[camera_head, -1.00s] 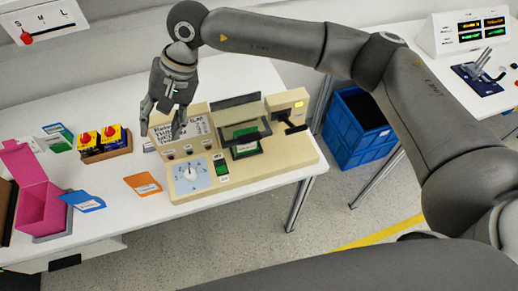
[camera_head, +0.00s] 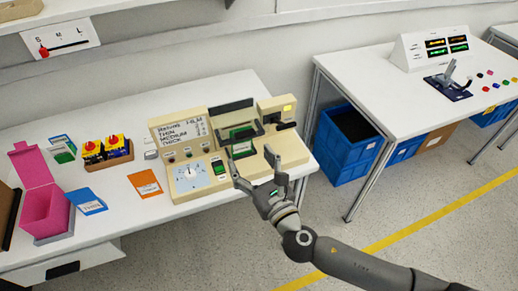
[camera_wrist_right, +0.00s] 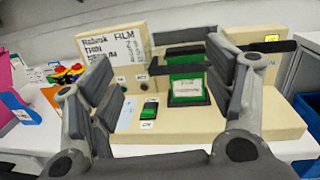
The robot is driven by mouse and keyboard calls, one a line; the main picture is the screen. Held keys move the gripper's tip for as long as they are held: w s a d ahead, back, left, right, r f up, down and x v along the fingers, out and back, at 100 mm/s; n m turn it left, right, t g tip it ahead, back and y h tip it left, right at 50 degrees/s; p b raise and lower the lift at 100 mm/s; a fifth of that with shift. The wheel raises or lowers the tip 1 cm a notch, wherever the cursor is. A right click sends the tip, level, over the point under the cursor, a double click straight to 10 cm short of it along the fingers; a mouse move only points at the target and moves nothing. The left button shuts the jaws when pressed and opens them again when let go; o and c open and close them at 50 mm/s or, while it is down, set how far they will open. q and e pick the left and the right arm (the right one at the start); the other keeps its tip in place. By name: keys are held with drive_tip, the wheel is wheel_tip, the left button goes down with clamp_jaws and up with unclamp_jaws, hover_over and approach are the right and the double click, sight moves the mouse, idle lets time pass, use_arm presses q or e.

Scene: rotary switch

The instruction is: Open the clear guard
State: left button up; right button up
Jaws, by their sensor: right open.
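The beige machine (camera_head: 242,180) stands on the white table. A dark-framed piece (camera_head: 237,132) over a green block (camera_head: 242,150) appears to be the clear guard; its clear pane is hard to make out. The green block also shows in the wrist view (camera_wrist_right: 187,86). My right gripper (camera_head: 253,164) is open and empty at the machine's front, in front of the guard and apart from it as far as I can tell. In the wrist view its fingers (camera_wrist_right: 160,90) stand either side of the machine's middle, and the right finger partly covers the guard area. My left gripper is out of view.
The machine carries a rotary knob (camera_head: 192,172), a green switch (camera_head: 218,167), a text panel (camera_head: 185,130) and a dark arm at right (camera_head: 283,126). An orange card (camera_head: 145,184) lies to its left. A blue crate (camera_head: 345,145) stands on the floor at right.

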sight(247, 137)
drive_tip(key=w, duration=0.3)
drive_tip(key=w+f+m+h+p, duration=0.1)
drive_tip(key=w, duration=0.2)
drive_tip(key=w+h, duration=0.1)
drive_tip(key=w, duration=0.2)
drive_tip(key=shift+w+a+f+m, duration=0.35)
drive_tip(key=shift+f+m, duration=0.05)
drive_tip(key=c, duration=1.4)
drive_tip(key=shift+r+p, duration=0.1)
drive_tip(key=shift+p, duration=0.2)
drive_tip(key=shift+c, duration=0.3)
